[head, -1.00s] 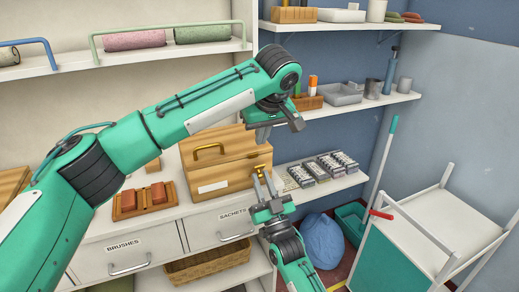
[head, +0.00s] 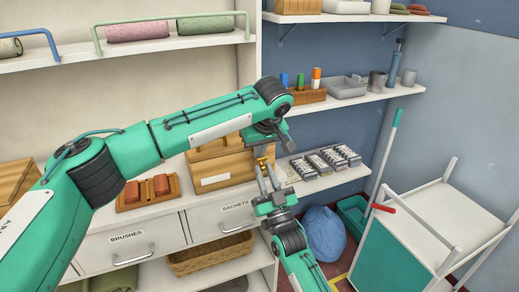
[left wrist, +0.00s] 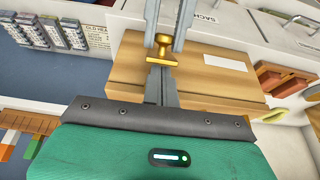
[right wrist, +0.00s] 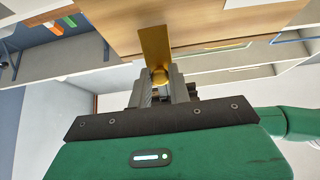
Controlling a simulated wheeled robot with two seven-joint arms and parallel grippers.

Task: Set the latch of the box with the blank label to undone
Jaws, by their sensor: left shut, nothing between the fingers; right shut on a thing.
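The wooden box (head: 235,168) stands on the counter with a blank white label (head: 215,180) on its front. A brass latch shows at its right end; in the left wrist view the latch (left wrist: 162,48) sits near the box edge, label (left wrist: 228,62) to its right. My right gripper (head: 266,170) comes from below and is shut on the latch knob, seen in the right wrist view (right wrist: 160,77) under a brass plate (right wrist: 155,44). My left gripper (left wrist: 162,84) is shut and empty, its tips close to the latch. Whether they touch it is unclear.
Small patterned packs (head: 325,162) lie right of the box. A tray of reddish blocks (head: 147,192) and another wooden box (head: 14,180) are to the left. A shelf (head: 345,103) runs above, and a white cart (head: 445,230) stands at right.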

